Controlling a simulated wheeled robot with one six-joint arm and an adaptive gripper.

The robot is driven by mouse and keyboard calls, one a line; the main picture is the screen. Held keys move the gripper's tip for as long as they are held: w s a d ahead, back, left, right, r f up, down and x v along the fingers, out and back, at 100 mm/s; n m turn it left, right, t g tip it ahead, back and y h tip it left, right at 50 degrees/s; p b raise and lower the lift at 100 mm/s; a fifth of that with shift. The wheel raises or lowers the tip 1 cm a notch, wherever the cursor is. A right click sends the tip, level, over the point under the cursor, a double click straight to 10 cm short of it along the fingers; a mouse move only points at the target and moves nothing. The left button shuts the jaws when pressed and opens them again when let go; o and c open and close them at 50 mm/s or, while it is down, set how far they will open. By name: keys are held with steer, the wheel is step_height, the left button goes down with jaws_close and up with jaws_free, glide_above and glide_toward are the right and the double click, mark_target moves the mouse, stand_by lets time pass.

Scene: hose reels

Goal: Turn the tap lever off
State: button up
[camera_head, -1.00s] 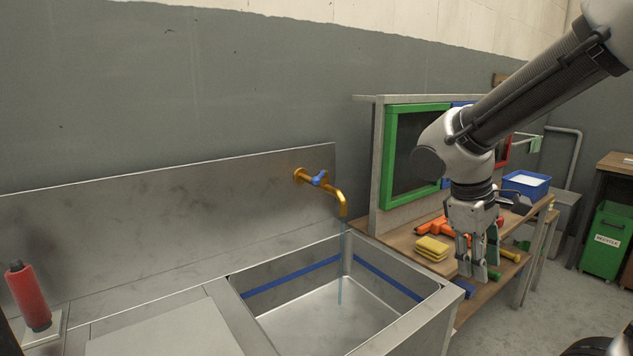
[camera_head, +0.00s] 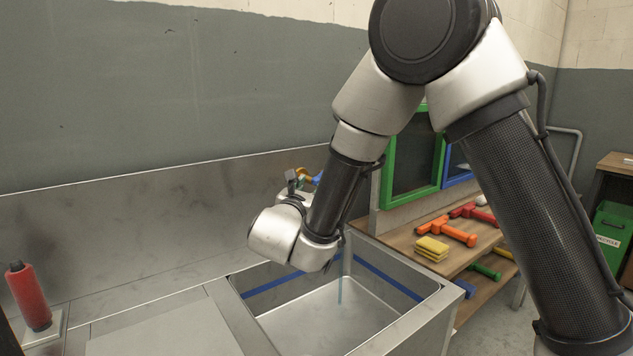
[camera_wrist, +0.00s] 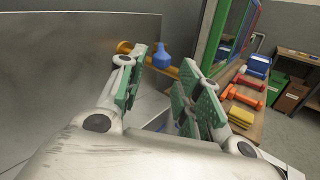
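The brass tap (camera_head: 303,173) is on the steel splashback, mostly hidden behind my arm in the head view. Its blue lever (camera_head: 317,178) shows only in part there. In the wrist view the lever (camera_wrist: 161,56) stands between my fingertips, with the brass pipe (camera_wrist: 126,47) behind. My gripper (camera_wrist: 165,58) is open, with green pads spread on both sides of the lever; I see no clear contact. In the head view only a bit of my gripper (camera_head: 292,182) shows beside the tap. A thin water stream (camera_head: 340,288) falls into the sink (camera_head: 232,290).
A red bottle (camera_head: 28,296) stands on the counter at the left. At the right, a wooden shelf (camera_head: 405,238) holds yellow sponges (camera_head: 431,248) and an orange tool (camera_head: 447,230). The green-framed panel (camera_head: 412,160) rises just right of the tap.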

steer(key=x, duration=0.7)
steer(key=shift+w+d, duration=0.15)
steer(key=shift+w, duration=0.05)
jaws_close()
